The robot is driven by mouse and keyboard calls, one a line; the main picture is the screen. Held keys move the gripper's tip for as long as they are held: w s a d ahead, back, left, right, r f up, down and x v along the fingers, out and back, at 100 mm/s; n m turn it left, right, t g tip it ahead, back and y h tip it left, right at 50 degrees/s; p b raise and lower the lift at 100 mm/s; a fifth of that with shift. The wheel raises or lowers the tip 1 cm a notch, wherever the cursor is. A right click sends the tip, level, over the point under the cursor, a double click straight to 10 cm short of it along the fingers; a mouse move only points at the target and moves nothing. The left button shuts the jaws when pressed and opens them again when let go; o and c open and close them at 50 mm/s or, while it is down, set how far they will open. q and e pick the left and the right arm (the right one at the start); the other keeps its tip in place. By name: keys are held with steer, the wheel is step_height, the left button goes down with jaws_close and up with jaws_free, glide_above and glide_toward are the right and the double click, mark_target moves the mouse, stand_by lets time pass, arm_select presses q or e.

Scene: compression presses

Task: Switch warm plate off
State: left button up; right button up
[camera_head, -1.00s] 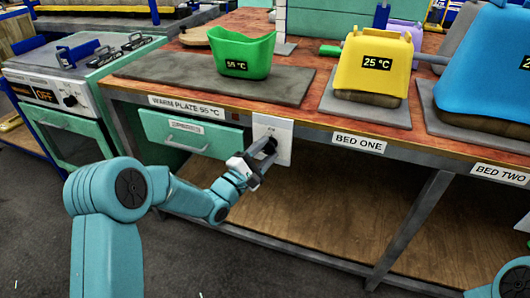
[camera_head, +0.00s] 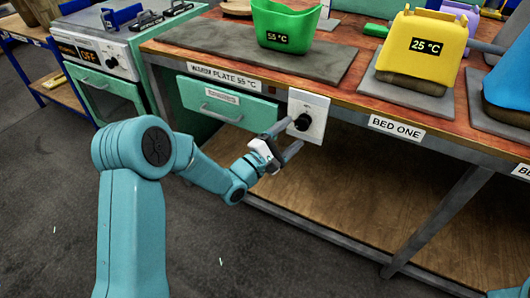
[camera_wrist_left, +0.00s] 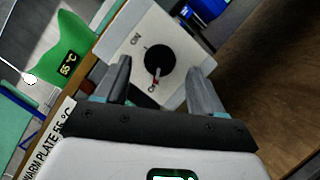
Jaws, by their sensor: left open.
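The warm plate (camera_head: 250,52) is a dark grey slab on the bench, above a label reading WARM PLATE 55 °C (camera_head: 226,75). Its white switch panel (camera_head: 320,108) with a black round knob (camera_head: 302,121) is on the bench front. In the left wrist view, the knob (camera_wrist_left: 157,62) has a red mark pointing to the lettering opposite ON, partly hidden but seemingly OFF. My left gripper (camera_head: 284,141) is open and empty, just in front of the panel, its fingers apart from the knob; in the wrist view its fingers (camera_wrist_left: 163,75) frame the knob. My right gripper is out of view.
A green container (camera_head: 285,25) reading 55 °C stands on the warm plate. A yellow container (camera_head: 425,48) reading 25 °C stands at BED ONE. A teal drawer (camera_head: 228,103) is left of the panel. An oven unit (camera_head: 105,60) stands further left. Floor before the bench is clear.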

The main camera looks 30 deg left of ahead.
arm_select(q)
steer(key=p+v, duration=0.1)
steer(key=v, duration=1.1)
steer(key=shift+s, duration=0.35)
steer(key=d+f+g+h, duration=0.1)
steer(key=d+f+g, duration=0.3)
steer(key=d, duration=0.5)
steer(key=s+d+f+m+g+y, duration=0.1)
steer(key=s+d+f+m+g, duration=0.1)
steer(key=f, duration=0.4)
steer(key=s+d+f+m+g+y, duration=0.1)
steer(key=s+d+f+m+g, duration=0.1)
steer(key=f, duration=0.5)
steer(key=s+f+m+g+y, duration=0.1)
steer(key=s+f+m+g, duration=0.45)
steer(key=s, duration=0.25)
steer(key=s+f+m+g+y, duration=0.2)
steer(key=s+f+m+g, duration=0.3)
steer(key=s+m, duration=0.3)
step_height(320, 180, up, 25)
steer(key=s+p, duration=0.1)
steer(key=p, duration=2.4)
